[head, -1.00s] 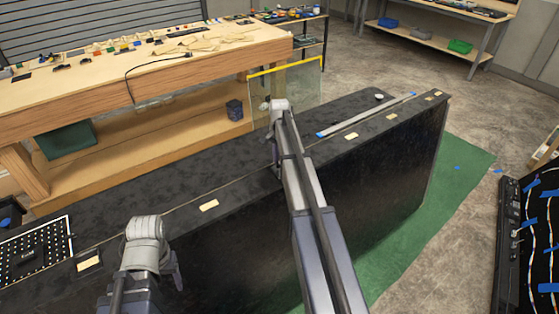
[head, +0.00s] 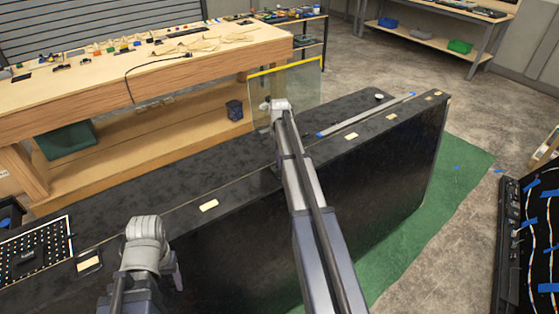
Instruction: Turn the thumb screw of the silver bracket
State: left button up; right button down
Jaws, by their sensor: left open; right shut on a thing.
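My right gripper (head: 275,150) is at the far side of my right arm, down by the back edge of the black console (head: 310,120). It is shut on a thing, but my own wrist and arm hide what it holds. The silver bracket and its thumb screw cannot be made out in this view. My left gripper (head: 177,276) shows only in part at the lower left, beside my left wrist. It is open, in front of the console's near edge and apart from any object that I can see.
A silver strip with blue ends (head: 365,115) lies on the console's right part, near a small white round piece (head: 379,97). A perforated black panel (head: 35,252) is at the left. A yellow-topped glass pane (head: 300,85) stands behind. A wooden workbench (head: 150,75) is further back.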

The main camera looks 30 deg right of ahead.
jog(key=shift+w+m, duration=0.2)
jog(key=shift+m, duration=1.6)
dwell(0.4)
jog(key=c, duration=0.9)
grip_release()
jog(key=shift+s, duration=0.1)
jog(key=shift+r, duration=0.1)
notch_tip(320, 180, up, 8)
jog(key=p, duration=0.7)
jog(key=shift+p, duration=0.4)
jog(key=shift+f, duration=0.2)
